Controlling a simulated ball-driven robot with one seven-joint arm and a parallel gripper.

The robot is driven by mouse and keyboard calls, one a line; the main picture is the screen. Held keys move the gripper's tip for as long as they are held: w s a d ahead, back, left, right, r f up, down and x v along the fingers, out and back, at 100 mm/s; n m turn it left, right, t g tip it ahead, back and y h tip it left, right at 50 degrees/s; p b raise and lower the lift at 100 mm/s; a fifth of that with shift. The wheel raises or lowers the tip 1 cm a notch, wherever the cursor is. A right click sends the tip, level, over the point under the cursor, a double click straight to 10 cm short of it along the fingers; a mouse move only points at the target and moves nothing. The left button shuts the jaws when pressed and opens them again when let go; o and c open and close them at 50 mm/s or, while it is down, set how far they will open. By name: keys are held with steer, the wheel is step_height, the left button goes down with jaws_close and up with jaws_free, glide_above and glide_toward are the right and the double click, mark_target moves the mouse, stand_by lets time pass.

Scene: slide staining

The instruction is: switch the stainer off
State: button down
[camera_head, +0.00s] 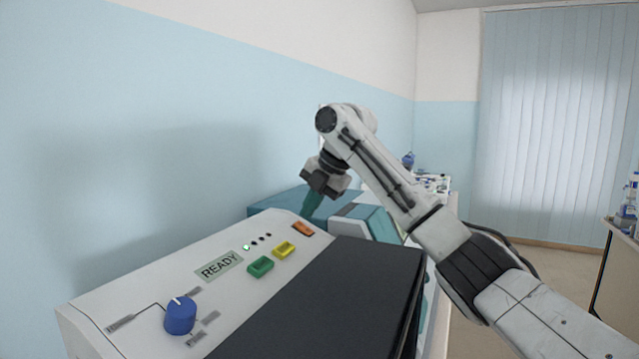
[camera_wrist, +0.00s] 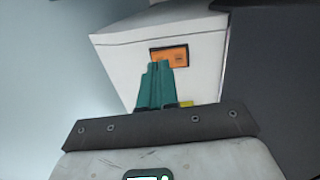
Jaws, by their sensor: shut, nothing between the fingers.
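The stainer (camera_head: 150,285) is a white machine with a sloped control panel and a dark lid. Its orange rocker switch (camera_head: 303,229) sits at the far end of the panel; it also shows in the wrist view (camera_wrist: 172,55). A display reading READY (camera_head: 219,265) and one lit green light (camera_head: 246,246) are on the panel. My gripper (camera_head: 308,212), with teal fingers, is shut and empty above the far end of the panel, close to the orange switch. In the wrist view the fingertips overlap the switch's lower left edge; I cannot tell whether they touch it.
A green button (camera_head: 260,266), a yellow button (camera_head: 284,250) and a blue knob (camera_head: 180,315) are on the panel. The dark lid (camera_head: 335,300) lies beside it. A teal-topped machine (camera_head: 275,205) stands behind. The wall is close on the left.

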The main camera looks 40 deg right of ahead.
steer(key=shift+x, duration=0.95)
steer(key=shift+w, duration=0.25)
steer(key=shift+s, duration=0.25)
steer(key=shift+w+f, duration=0.1)
steer(key=shift+w, duration=0.05)
steer(key=shift+s+d, duration=0.3)
steer(key=shift+s, duration=0.5)
